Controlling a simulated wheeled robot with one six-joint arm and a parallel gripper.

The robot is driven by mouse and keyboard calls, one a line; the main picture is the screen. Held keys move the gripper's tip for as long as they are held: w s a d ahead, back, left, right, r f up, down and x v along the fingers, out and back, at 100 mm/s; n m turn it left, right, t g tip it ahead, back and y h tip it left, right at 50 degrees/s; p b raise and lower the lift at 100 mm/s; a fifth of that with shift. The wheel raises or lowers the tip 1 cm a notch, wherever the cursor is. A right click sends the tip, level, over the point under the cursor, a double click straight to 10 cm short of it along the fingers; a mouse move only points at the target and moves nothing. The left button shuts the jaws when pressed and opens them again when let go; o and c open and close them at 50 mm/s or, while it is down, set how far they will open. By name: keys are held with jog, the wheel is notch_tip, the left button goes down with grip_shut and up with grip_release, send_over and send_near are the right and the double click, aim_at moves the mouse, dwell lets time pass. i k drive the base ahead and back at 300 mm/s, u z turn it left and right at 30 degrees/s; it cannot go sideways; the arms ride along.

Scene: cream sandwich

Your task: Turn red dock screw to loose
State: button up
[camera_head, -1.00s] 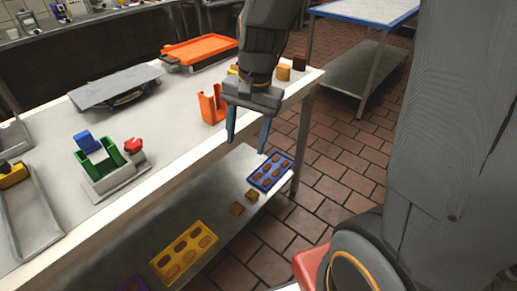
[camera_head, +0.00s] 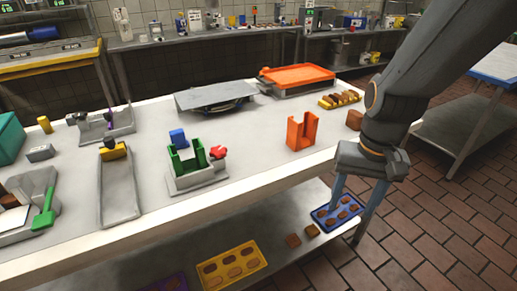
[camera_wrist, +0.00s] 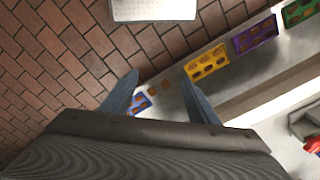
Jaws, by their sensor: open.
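The red dock screw (camera_head: 218,152) is a small red knob on the right side of a grey dock (camera_head: 197,180) that carries a green U-shaped holder (camera_head: 180,163) on the table. In the wrist view the red screw (camera_wrist: 312,145) shows at the right edge, partly cut off. My gripper (camera_head: 350,218) is open and empty. It hangs past the table's front edge, right of the dock and well apart from the screw, with its fingers pointing down. In the wrist view my gripper's two fingers (camera_wrist: 160,97) stand wide apart with nothing between them.
An orange U-shaped holder (camera_head: 302,131) stands between the dock and my gripper. A blue block (camera_head: 178,137) sits behind the green holder. A grey channel with a yellow piece (camera_head: 113,152) lies left. The lower shelf holds a blue tray (camera_head: 337,212) and a yellow tray (camera_head: 231,266).

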aim_at(219, 151)
jog(key=u, duration=1.05)
jog(key=i, duration=0.25)
